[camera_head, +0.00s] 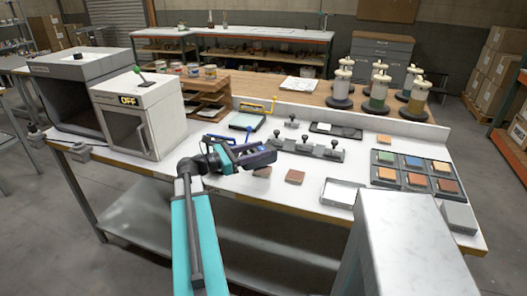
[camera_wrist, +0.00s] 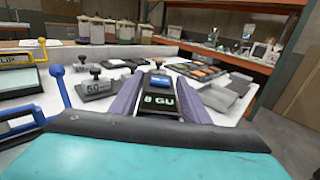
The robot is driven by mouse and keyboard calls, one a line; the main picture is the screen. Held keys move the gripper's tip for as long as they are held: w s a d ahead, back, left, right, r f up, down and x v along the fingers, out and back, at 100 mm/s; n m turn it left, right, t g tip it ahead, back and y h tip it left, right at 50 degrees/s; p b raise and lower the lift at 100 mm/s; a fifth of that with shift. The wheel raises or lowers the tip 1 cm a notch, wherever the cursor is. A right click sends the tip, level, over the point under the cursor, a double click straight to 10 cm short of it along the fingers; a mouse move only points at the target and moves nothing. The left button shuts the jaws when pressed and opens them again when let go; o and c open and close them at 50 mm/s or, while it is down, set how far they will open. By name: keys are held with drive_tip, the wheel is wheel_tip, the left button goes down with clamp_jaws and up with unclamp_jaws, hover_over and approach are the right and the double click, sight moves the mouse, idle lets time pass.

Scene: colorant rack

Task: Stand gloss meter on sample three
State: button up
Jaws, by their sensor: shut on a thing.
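My gripper (camera_head: 262,156) is over the front middle of the white bench. It is shut on the gloss meter (camera_wrist: 159,98), a dark block with a blue patch and a display that reads "8 GU" in the wrist view. Its underside is hidden. Several brown tiles lie near my gripper, one just right of it (camera_head: 295,177) and one partly hidden below it (camera_head: 262,171). A dark tray (camera_head: 404,177) at the right holds several coloured tiles. I see no readable number, so I cannot tell which one is sample three.
A grey row of knobbed blocks (camera_head: 305,148) stands just behind my gripper. A shallow white tray (camera_head: 342,193) lies to the right. A white oven-like box marked OFF (camera_head: 139,112) stands at the left. Glass cylinders (camera_head: 379,92) stand at the back right.

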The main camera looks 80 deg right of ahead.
drive_tip(key=shift+s+d+f+p, duration=0.15)
drive_tip(key=shift+s+d, duration=0.15)
drive_tip(key=shift+d, duration=0.6)
drive_tip(key=shift+s+d+r+p, duration=0.15)
drive_tip(key=shift+s+d, duration=0.15)
drive_tip(key=shift+d, duration=0.55)
drive_tip(key=shift+f, duration=0.1)
drive_tip(key=shift+f+p, duration=0.45)
drive_tip(key=shift+f, duration=1.3)
drive_tip(key=shift+f, duration=0.1)
drive_tip(key=o, duration=1.5)
